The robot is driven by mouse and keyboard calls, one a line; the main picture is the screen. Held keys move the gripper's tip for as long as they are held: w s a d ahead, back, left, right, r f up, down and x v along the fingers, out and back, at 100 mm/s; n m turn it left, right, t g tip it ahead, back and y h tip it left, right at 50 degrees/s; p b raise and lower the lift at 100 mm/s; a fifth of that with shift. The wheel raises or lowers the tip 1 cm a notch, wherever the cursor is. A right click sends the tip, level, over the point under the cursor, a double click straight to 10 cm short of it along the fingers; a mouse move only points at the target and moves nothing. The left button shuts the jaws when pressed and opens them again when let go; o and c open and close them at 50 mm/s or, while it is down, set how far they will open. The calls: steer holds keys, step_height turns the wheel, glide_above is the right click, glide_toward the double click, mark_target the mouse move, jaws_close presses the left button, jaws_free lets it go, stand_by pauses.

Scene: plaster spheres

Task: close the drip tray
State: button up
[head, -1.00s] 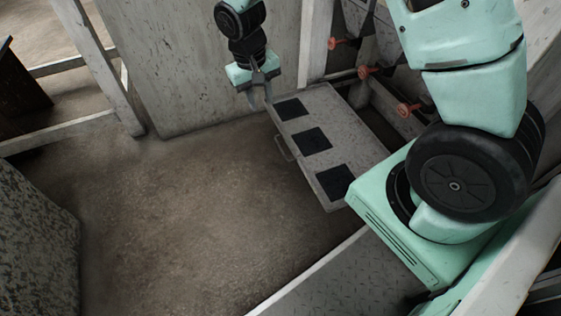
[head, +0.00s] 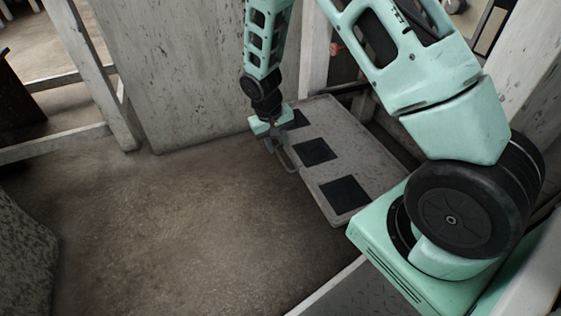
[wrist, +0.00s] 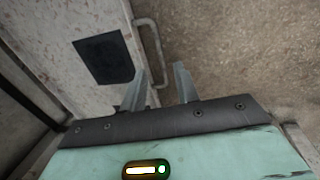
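The drip tray (head: 352,143) is a worn pale grey slab with black square patches on top, standing out from the frame at centre right in the head view. It also shows in the wrist view (wrist: 99,93). A thin bar handle (head: 291,165) is on its left front edge. In the wrist view the handle (wrist: 149,38) runs down toward the gap between my fingers. My gripper (head: 275,146) is at the handle's far end, and its fingers (wrist: 160,68) are apart, one on each side of the bar. Contact with the handle cannot be told.
Bare brown floor (head: 190,215) lies open left of the tray. A pale upright panel (head: 175,80) stands behind, with a slanted white post (head: 98,75) to its left. A speckled grey block (head: 25,245) is at lower left.

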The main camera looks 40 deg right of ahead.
mark_target(282, 160)
steer(key=f, duration=0.2)
steer(key=f+b, duration=0.1)
steer(key=f, duration=0.1)
steer(key=d+f+b, duration=0.1)
steer(key=shift+s+f, duration=0.1)
steer(key=shift+f, duration=0.3)
jaws_close()
